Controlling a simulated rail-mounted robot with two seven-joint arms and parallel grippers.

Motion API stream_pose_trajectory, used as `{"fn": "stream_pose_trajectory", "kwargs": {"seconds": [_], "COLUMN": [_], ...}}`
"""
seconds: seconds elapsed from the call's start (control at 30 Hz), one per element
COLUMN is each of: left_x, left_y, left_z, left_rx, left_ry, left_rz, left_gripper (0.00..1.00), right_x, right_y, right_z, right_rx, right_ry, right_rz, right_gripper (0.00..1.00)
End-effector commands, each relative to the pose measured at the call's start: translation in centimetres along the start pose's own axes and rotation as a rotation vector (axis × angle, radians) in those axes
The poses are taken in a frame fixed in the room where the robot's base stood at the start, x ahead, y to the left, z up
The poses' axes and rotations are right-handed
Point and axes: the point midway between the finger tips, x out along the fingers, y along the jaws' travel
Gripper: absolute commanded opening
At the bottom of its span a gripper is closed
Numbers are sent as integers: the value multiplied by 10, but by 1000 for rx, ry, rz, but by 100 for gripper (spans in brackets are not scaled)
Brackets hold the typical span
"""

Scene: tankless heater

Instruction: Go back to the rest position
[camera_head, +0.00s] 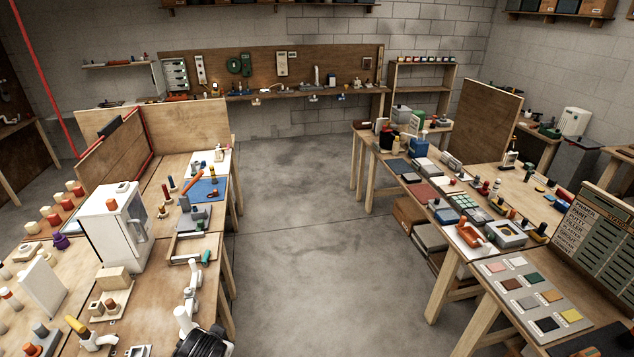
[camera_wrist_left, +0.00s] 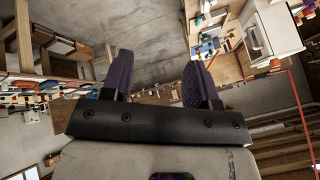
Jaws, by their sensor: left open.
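My left gripper (camera_wrist_left: 158,80) shows in the left wrist view with its two dark purple finger pads apart. Nothing is between them; grey floor and wall show through the gap. I cannot make out this gripper in the head view. My right gripper is not in view. A white box-shaped cabinet (camera_head: 112,230), perhaps the heater, stands on the left workbench (camera_head: 145,325) in the head view. A white cabinet (camera_wrist_left: 272,30) also shows at the upper right of the left wrist view, apart from the fingers.
The left bench holds pipe fittings, a black ribbed round object (camera_head: 203,342) and a blue mat (camera_head: 204,189). Upright wooden panels (camera_head: 185,124) stand behind. The right bench carries sample tiles (camera_head: 532,292) and tools. The concrete floor (camera_head: 310,250) between benches is clear.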

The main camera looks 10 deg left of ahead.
Motion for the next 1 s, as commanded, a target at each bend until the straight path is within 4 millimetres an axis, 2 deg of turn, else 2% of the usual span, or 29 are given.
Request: {"fn": "stream_pose_trajectory", "kwargs": {"seconds": [0.03, 0.17, 0.2, 0.33, 0.4, 0.5, 0.6, 0.7, 0.83, 1.0], "left_x": [-25, -84, -101, -140, -149, -150, -151, -154, -157, -158], "left_y": [12, 36, 43, 60, 68, 81, 93, 102, 107, 109], "left_z": [3, 30, 44, 96, 125, 167, 204, 231, 252, 261], "left_rx": [33, 31, 17, -27, -44, -58, -63, -62, -57, -54], "left_ry": [62, 184, 204, 194, 152, 55, -35, -100, -150, -171], "left_rz": [32, 111, 137, 205, 233, 266, 293, 312, 323, 327], "left_gripper": [54, 54, 54, 54, 54, 54, 54, 54, 54, 54], "right_x": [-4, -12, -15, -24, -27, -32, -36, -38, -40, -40], "right_y": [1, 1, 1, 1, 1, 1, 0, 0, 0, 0], "right_z": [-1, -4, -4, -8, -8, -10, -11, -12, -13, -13], "right_rx": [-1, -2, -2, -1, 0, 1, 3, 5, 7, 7], "right_ry": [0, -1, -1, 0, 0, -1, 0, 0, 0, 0], "right_rz": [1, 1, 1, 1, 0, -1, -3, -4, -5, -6], "right_gripper": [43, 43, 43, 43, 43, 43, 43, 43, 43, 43]}}
